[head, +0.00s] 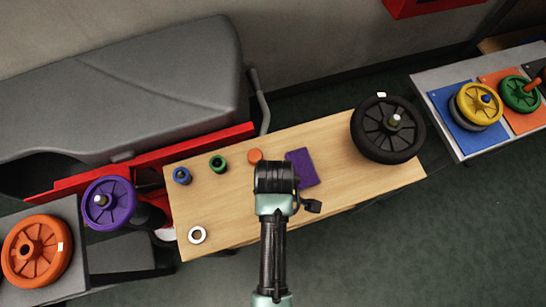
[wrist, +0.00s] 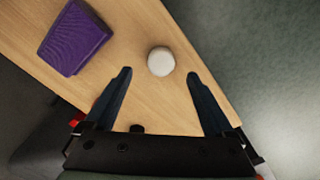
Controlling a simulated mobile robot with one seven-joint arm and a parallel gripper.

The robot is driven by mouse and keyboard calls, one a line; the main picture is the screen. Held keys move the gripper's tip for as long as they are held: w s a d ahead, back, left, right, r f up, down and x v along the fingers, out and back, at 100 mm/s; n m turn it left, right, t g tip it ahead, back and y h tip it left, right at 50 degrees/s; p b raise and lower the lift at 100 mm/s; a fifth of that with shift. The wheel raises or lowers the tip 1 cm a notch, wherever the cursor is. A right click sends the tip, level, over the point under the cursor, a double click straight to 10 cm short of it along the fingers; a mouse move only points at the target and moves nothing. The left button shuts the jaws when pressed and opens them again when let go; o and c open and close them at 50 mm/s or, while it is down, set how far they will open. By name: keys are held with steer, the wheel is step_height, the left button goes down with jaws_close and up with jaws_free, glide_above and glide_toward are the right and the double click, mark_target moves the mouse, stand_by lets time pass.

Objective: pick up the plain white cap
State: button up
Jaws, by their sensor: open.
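The plain white cap (wrist: 161,61) lies on the wooden table top (wrist: 125,30) in the wrist view, a small round piece. My gripper (wrist: 158,74) is open and empty, with a finger on each side below the cap in the picture. The cap shows just beyond the fingertips, roughly centred between them, and neither finger appears to touch it. In the head view my gripper (head: 276,178) is above the middle of the table. Its fingers are hidden there, and I cannot make out the plain cap in that view.
A purple block (wrist: 76,38) lies left of the cap. The table also holds a white ring (head: 198,235) with a brown centre, blue (head: 181,176) and green (head: 218,163) rings, an orange piece (head: 255,155) and a big black wheel (head: 388,129). Bare wood surrounds the cap.

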steer(key=shift+a+f, duration=0.15)
steer(key=shift+f, duration=2.95)
steer(key=shift+s, duration=0.1)
jaws_close()
